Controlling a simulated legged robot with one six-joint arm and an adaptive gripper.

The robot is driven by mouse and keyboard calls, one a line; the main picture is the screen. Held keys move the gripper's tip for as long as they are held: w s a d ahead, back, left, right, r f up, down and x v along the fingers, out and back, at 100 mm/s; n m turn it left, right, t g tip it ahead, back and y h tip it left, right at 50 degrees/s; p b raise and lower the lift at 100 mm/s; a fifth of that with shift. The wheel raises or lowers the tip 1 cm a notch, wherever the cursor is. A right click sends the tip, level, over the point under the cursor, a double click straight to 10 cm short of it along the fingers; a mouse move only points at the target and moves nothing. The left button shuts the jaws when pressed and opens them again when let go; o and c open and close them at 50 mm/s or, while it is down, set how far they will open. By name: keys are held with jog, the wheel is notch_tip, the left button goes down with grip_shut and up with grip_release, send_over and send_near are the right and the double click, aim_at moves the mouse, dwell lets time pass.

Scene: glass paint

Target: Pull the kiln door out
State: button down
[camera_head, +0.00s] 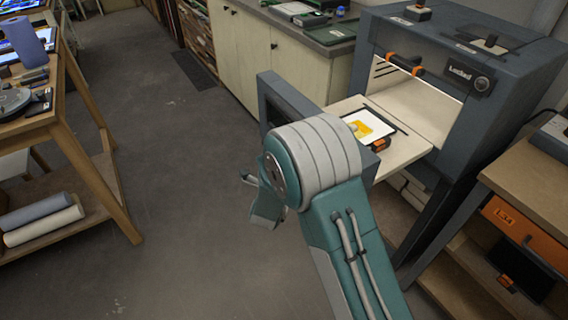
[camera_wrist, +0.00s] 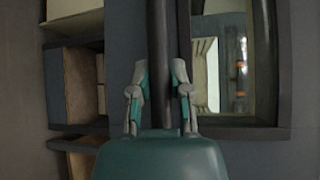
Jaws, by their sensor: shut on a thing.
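The blue-grey kiln (camera_head: 480,75) stands at the right in the head view, with its front open. The kiln door (camera_head: 277,99) is a dark panel standing out in front of the opening. A cream shelf (camera_head: 405,150) spans between door and kiln. My arm hides much of the door and its handle in the head view. In the wrist view, my gripper (camera_wrist: 159,70) is shut on a dark bar, the door handle (camera_wrist: 158,35), with one finger on each side.
A white sheet with a yellow patch (camera_head: 358,130) and an orange-and-black item (camera_head: 381,144) lie on the shelf. A cream cabinet (camera_head: 265,60) stands behind. A wooden table (camera_head: 85,120) is at the left. The floor (camera_head: 180,190) between is clear. A wooden bench (camera_head: 530,185) flanks the kiln.

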jog(key=c, duration=0.6)
grip_release()
jog(key=shift+s+f, duration=0.1)
jog(key=shift+f, duration=0.3)
jog(key=shift+c, duration=0.2)
jog(key=shift+o, duration=0.4)
jog(key=shift+r, duration=0.1)
jog(key=shift+r, duration=0.1)
jog(key=s+a+r, duration=0.1)
jog(key=s, duration=1)
jog(key=shift+s+a+r, duration=0.25)
jog(key=shift+a, duration=0.15)
